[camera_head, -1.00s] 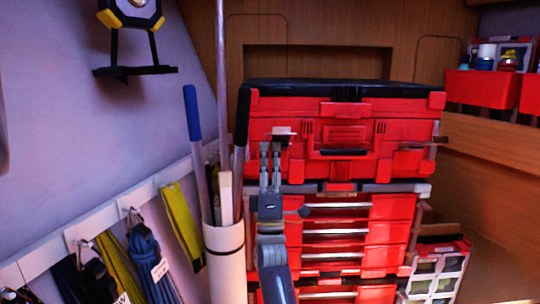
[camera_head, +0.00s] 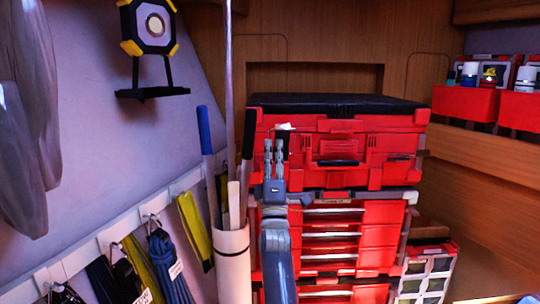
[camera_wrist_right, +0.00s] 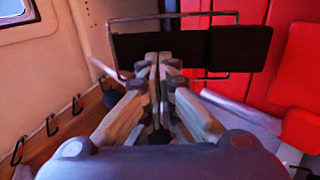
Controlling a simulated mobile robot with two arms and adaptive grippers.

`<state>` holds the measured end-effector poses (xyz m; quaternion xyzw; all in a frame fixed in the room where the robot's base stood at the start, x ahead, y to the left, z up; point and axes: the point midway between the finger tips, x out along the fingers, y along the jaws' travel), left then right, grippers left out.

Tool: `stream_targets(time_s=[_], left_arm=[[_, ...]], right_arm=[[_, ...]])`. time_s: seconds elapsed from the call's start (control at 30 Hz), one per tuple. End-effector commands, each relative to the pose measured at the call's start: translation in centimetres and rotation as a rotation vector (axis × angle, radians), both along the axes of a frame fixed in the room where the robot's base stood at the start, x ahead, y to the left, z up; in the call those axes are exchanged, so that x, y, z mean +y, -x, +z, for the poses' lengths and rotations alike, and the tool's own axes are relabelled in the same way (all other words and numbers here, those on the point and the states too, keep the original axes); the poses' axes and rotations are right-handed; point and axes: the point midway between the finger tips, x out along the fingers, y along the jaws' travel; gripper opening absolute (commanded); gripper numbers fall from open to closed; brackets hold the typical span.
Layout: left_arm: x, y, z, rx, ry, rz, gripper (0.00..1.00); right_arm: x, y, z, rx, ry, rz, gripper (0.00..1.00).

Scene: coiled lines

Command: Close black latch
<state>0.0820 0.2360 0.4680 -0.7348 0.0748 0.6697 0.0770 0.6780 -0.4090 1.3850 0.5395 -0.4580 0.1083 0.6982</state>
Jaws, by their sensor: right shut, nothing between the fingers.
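The red toolbox (camera_head: 392,146) with a black lid top sits on a stack of red drawers. A small black latch part (camera_head: 286,146) shows on its left front, below a pale tab (camera_head: 285,127). My right gripper (camera_head: 273,146) is upright in front of the box's left front, its fingers together and empty, just left of the latch part. Contact cannot be told. In the right wrist view, the shut fingers (camera_wrist_right: 158,66) overlap a black panel (camera_wrist_right: 240,48) with a thin metal loop around it. My left gripper is not in view.
A white tube (camera_head: 233,262) holding poles, one with a blue grip, stands close left of my right arm. Coiled lines (camera_head: 168,268) hang from a hook rail on the left wall. A work lamp (camera_head: 150,27) is above. Red bins (camera_head: 464,103) sit on the right shelf.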

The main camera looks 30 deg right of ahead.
Motion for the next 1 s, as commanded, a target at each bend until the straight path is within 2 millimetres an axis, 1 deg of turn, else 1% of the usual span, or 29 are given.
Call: stream_targets(time_s=[0.03,0.1,0.17,0.27,0.33,0.43,0.6,0.8,1.0], left_arm=[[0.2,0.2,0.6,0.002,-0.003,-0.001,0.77],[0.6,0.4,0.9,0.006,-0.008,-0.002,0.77],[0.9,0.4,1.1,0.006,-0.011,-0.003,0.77],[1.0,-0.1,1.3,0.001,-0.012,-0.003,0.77],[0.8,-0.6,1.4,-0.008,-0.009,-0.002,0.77],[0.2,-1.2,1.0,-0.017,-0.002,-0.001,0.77],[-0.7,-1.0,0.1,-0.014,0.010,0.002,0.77],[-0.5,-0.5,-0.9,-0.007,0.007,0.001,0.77],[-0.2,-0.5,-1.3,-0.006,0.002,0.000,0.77]], right_arm=[[-0.4,-0.2,0.7,0.001,0.002,-0.002,0.00],[-0.7,-0.5,1.2,0.000,0.000,-0.001,0.00],[-0.7,-0.5,1.8,0.042,-0.030,0.000,0.00],[-1.1,-1.1,2.3,0.112,-0.070,-0.002,0.00],[-1.4,-1.5,2.6,0.109,-0.067,-0.001,0.00],[-1.7,-2.0,3.0,0.107,-0.066,-0.001,0.00],[-2.2,-2.9,3.6,0.107,-0.065,0.000,0.00],[-2.7,-3.6,4.3,0.106,-0.064,-0.001,0.00],[-2.9,-4.1,4.6,0.107,-0.065,0.000,0.00]])
